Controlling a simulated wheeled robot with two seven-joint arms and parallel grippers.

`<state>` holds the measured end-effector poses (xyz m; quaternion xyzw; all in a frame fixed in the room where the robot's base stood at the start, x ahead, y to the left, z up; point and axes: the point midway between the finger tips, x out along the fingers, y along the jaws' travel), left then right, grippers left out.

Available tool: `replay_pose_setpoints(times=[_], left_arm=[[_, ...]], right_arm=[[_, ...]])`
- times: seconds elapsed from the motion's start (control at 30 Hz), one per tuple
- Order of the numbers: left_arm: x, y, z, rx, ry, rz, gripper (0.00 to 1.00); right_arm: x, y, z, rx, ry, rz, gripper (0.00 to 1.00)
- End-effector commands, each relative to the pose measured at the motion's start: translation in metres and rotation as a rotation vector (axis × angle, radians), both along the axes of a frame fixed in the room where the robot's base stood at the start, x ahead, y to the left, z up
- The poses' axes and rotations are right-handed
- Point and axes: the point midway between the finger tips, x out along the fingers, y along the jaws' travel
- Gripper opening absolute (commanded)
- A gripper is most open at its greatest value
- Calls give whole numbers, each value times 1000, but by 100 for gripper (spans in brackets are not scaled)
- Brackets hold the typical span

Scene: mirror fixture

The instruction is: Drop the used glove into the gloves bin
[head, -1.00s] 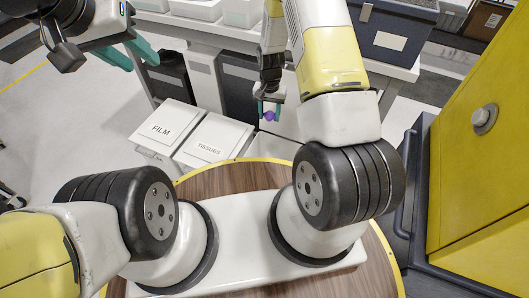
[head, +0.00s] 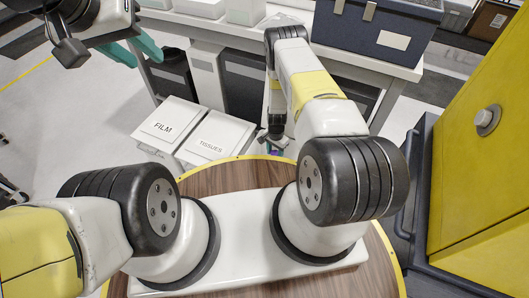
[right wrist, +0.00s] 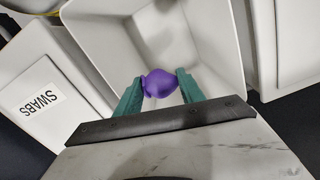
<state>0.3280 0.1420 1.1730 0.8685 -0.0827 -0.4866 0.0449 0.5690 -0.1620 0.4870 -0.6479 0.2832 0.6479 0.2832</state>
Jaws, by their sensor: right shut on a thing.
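The used glove is a crumpled purple lump (right wrist: 160,83) in the right wrist view. My right gripper (right wrist: 160,87) is shut on it, with one teal finger on each side. The glove is over the open mouth of a white bin (right wrist: 217,30), whose inner walls show around it; this bin's label is not in view. In the head view, my right gripper (head: 272,138) points down beside the TISSUES bin, partly hidden by my right arm. My left gripper (head: 147,60) is at the upper left of the head view, empty, its teal fingers apart.
Lidded bins labelled FILM (head: 165,124) and TISSUES (head: 213,138) stand in the head view. A white table (head: 345,62) is behind; a yellow cabinet (head: 485,160) is at right.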

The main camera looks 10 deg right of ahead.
Motion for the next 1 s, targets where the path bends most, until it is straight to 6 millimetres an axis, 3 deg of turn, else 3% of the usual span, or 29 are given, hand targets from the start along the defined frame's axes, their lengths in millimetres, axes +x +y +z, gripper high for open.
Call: replay_pose_setpoints(times=[0.2, 0.5, 0.53, 0.63, 0.67, 1.0], left_arm=[[0, 0, 0, 0, 0, 0, 36], [0, 0, 0, 0, 0, 0, 36], [0, 0, 0, 0, 0, 0, 36], [0, 0, 0, 0, 0, 0, 36], [0, 0, 0, 0, 0, 0, 36], [0, 0, 0, 0, 0, 0, 36]], right_arm=[[0, 0, -15, 0, 0, 0, 9], [0, 0, -17, 0, 0, 0, 9], [0, 0, -17, 0, 0, 0, 48], [0, 0, -17, 0, 0, 0, 67], [0, 0, -17, 0, 0, 0, 71], [0, 0, -14, 1, -1, 0, 71]])
